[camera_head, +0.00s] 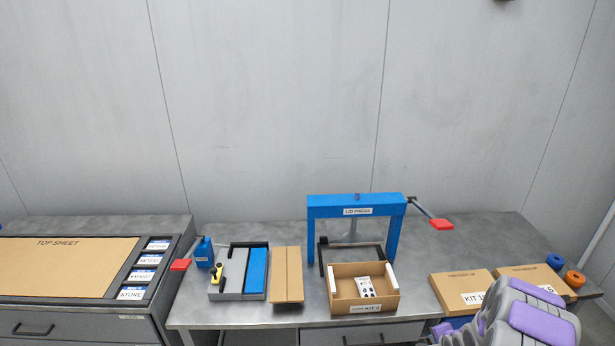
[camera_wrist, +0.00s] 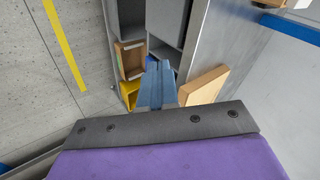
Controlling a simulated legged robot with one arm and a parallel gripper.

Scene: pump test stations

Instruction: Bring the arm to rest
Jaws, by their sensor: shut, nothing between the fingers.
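My arm, grey with purple pads, is folded at the lower right of the head view (camera_head: 530,318), in front of the bench's right end. My gripper (camera_wrist: 158,68) shows in the wrist view as two blue-grey fingers side by side. It is shut and empty. It points past the bench edge toward the floor side. The fingers do not show clearly in the head view.
A blue lid press (camera_head: 355,205) stands on the grey bench (camera_head: 230,318), with an open kit box (camera_head: 345,304) at it. Flat kit boxes (camera_head: 455,280) lie near my arm. A top sheet (camera_head: 60,265) lies at left. A yellow bin (camera_wrist: 130,92) shows near the fingers.

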